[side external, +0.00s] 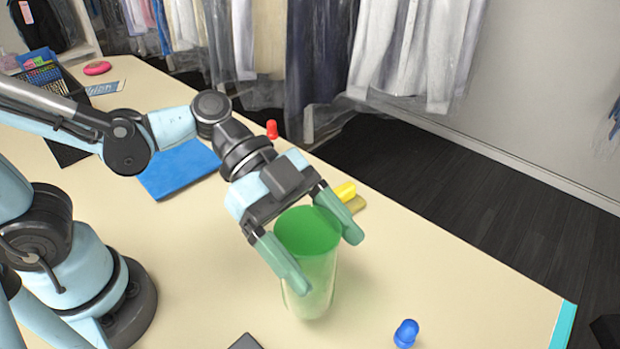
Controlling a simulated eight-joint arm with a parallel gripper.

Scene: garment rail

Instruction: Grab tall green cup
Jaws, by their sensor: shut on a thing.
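The tall green cup (316,270) stands upright on the table, with a deeper green at its top and a clearer, see-through lower part. My gripper (320,259) reaches down to it from the upper left. Its two green fingers are shut on the upper part of the cup, one on the near left side and one on the right side. The near finger hides part of the cup's left wall. I cannot tell whether the cup's base touches the table.
A blue object (406,333) stands at front right. A yellow object (346,192) lies behind the cup. A red object (272,129) and a blue folder-like sheet (180,169) lie further back. A black basket (45,88) stands at far left. The table (460,270) is clear right of the cup.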

